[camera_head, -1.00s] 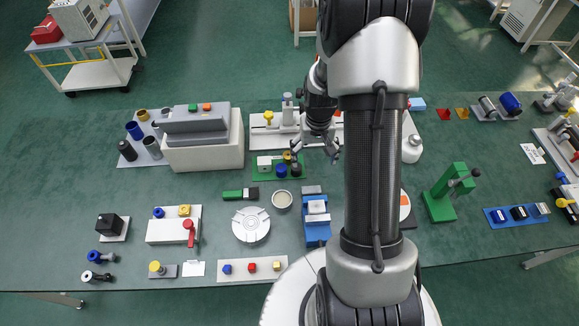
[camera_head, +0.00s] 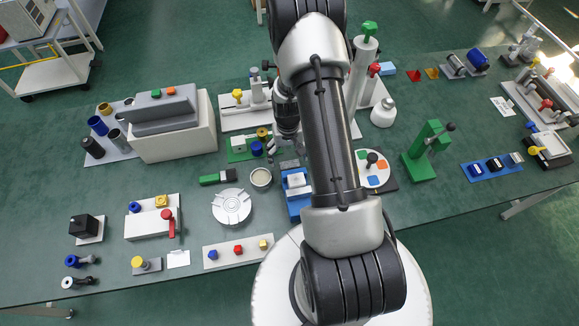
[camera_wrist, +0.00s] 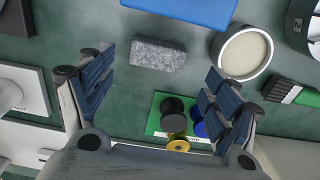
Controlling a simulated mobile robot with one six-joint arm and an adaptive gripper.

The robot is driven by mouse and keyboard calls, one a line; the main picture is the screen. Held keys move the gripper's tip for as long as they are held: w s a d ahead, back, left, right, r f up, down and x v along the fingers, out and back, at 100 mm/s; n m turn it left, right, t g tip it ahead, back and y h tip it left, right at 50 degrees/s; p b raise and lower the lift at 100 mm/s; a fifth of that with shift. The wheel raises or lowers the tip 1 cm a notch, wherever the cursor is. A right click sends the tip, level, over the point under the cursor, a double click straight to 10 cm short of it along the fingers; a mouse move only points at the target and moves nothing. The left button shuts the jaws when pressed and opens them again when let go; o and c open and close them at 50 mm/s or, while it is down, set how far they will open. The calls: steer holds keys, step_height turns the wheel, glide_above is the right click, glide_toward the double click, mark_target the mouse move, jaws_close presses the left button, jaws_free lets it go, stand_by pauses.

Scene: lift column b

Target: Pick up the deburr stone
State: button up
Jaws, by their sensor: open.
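The deburr stone appears to be the grey speckled block (camera_wrist: 158,54) in the upper middle of the wrist view, lying flat on the green bench. In the head view it is a small grey block (camera_head: 289,164) just behind the blue vise (camera_head: 297,190). My gripper (camera_wrist: 160,72) is open and empty. Its two fingers stand wide apart in the wrist view, with the stone between and slightly beyond the tips, not touched. In the head view my gripper (camera_head: 285,148) hangs above the bench near the stone, partly hidden by my arm.
A round cream-filled cup (camera_wrist: 243,54) stands right of the stone in the wrist view. A green board (camera_wrist: 158,124) with black, blue and yellow round parts lies below it. A green-handled brush (camera_wrist: 292,92) is farther right. Bare bench lies left of the stone.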

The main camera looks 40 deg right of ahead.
mark_target(289, 161)
steer(key=f, duration=0.3)
steer(key=f+b, duration=0.1)
steer(key=shift+w+d+f, duration=0.15)
steer(key=shift+d+f, duration=0.1)
steer(key=shift+f, duration=0.15)
steer(key=c, duration=1.3)
steer(key=shift+r, duration=0.1)
step_height(289, 161, up, 20)
steer(key=p, duration=0.4)
